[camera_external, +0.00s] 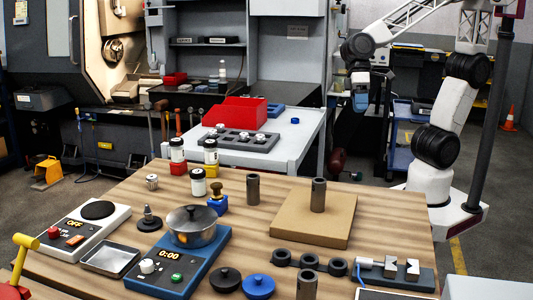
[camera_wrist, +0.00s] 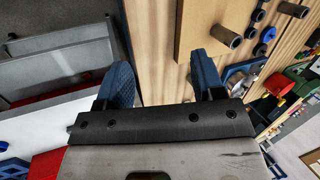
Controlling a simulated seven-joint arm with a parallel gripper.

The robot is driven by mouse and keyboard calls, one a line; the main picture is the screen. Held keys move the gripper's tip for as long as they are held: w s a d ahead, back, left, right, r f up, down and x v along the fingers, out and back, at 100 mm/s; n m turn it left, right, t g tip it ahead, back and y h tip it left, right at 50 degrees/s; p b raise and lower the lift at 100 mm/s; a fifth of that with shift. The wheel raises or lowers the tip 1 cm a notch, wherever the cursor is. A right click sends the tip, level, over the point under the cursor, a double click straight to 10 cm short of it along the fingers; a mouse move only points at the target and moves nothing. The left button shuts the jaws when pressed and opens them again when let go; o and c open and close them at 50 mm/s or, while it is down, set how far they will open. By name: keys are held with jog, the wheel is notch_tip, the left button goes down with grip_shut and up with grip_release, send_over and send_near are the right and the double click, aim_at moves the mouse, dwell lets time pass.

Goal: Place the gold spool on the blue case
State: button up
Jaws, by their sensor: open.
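A small gold spool-shaped piece (camera_external: 217,189) stands upright near the middle of the wooden bench in the external view. It appears to rest on a small blue block-like case (camera_external: 217,205), though whether they touch squarely is too small to tell. My gripper (camera_external: 361,100) hangs at the upper right, well away from both, beyond the tan board. In the wrist view its two blue fingers (camera_wrist: 165,78) are spread apart with nothing between them. I cannot make out the spool or the case clearly in the wrist view.
A tan board (camera_external: 290,222) with a dark tube (camera_external: 318,194) lies to the spool's right; another tube (camera_external: 253,188) stands nearer. A blue scale (camera_external: 180,262) carrying a lidded pot (camera_external: 192,232) is in front. White-capped jars (camera_external: 198,183) stand close by. A red bin (camera_external: 236,112) sits behind.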

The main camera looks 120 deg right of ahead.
jog(key=s+d+f+n+h, duration=0.1)
jog(key=s+n+h, duration=0.3)
jog(key=s, duration=1.2)
jog(key=shift+d+n+t, duration=0.4)
jog(key=shift+d+n, duration=0.25)
jog(key=shift+n, duration=0.75)
jog(key=shift+f, duration=0.1)
